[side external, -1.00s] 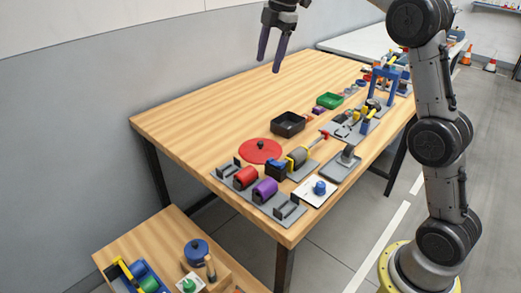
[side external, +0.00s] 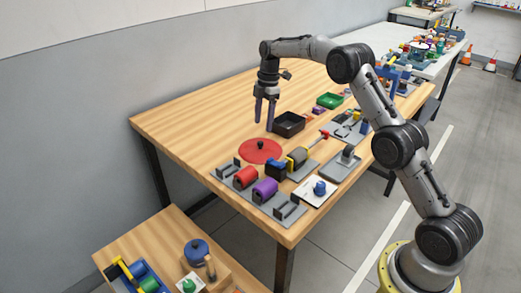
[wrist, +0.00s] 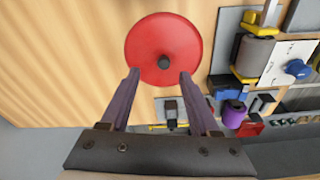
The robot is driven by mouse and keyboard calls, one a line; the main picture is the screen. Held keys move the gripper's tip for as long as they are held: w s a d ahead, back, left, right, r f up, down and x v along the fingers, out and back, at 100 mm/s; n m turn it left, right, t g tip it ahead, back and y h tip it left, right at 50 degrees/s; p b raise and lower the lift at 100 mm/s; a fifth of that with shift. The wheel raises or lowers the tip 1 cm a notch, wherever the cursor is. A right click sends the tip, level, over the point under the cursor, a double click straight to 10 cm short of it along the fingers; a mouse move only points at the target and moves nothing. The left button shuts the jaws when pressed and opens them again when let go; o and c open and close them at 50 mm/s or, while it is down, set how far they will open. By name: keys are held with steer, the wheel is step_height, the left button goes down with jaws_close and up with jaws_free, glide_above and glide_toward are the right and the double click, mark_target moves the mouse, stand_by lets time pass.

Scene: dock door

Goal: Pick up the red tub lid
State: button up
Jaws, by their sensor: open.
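The red tub lid (side external: 255,152) is a flat red disc with a small dark knob in its middle. It lies on the wooden table near its front left part. In the wrist view the red lid (wrist: 150,40) is ahead of the fingers, with its knob (wrist: 165,62) just beyond and between the fingertips. My gripper (side external: 264,122) points down above the table, over the back of the lid. Its two purple fingers are apart with nothing between them, as the wrist view shows too (wrist: 160,76).
A black open bin (side external: 289,124) stands close to the right of my gripper. A grey tray with a red and a purple cylinder (side external: 265,188) lies in front of the lid. A yellow-and-grey roller (side external: 297,157) is to its right. The table's left back (side external: 190,117) is clear.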

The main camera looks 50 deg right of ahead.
mark_target(260, 142)
steer(key=shift+s+a+f, duration=0.1)
steer(key=shift+a+f, duration=0.15)
steer(key=shift+f, duration=0.85)
steer(key=shift+s+a+f, duration=0.1)
steer(key=shift+a+f, duration=0.2)
steer(key=shift+f, duration=0.85)
steer(key=shift+s+a+f, duration=0.1)
steer(key=shift+a+f, duration=0.15)
steer(key=shift+f, duration=0.85)
jaws_close()
steer(key=shift+w, duration=0.1)
